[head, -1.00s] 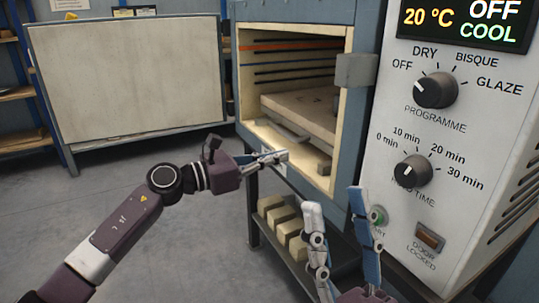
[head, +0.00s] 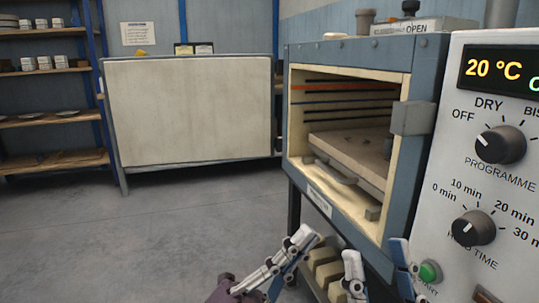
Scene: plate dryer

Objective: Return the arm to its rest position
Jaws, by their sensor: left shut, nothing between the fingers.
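My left gripper (head: 304,238) is at the bottom middle of the head view, in front of the kiln's lower left side. It is shut and empty. Its arm is mostly below the picture; only a purple part shows at the bottom edge. My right gripper (head: 376,252) is at the bottom, right of the left one, with its white finger and blue finger apart. It is open, and nothing shows between them. The blue kiln (head: 362,62) stands open behind, with a pale slab (head: 350,150) inside.
The control panel (head: 462,130) with two knobs and a green button (head: 430,271) is close on the right. Cream blocks (head: 322,262) lie under the kiln. A large cream panel (head: 190,110) and shelves (head: 50,118) stand behind. The grey floor at left is clear.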

